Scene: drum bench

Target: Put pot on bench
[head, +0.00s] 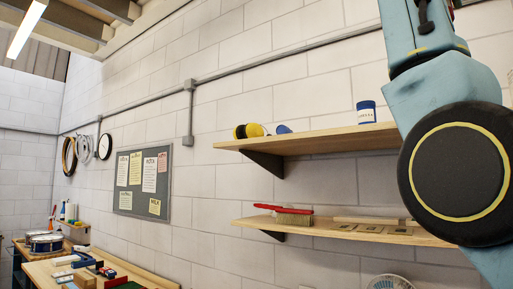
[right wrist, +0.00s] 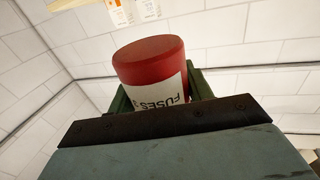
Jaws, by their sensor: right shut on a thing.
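A red pot (right wrist: 148,62) with a white label reading "FUSES" is in the right wrist view. My right gripper (right wrist: 160,88) is shut on it, with a green finger on each side. The pot's lower part is hidden by the gripper body. The wooden bench (head: 150,276) shows at the lower left of the head view, cut by the bottom edge. My right arm fills the right side of the head view, but its gripper and the pot are outside that view. My left gripper is in neither view.
An upper shelf (head: 310,141) holds a blue-lidded pot (head: 366,112) and yellow ear defenders (head: 249,131). A lower shelf (head: 345,230) holds a red-handled brush (head: 292,215). Tools, small blocks and drums (head: 46,242) crowd the lower left. A fan (head: 390,283) shows at the bottom.

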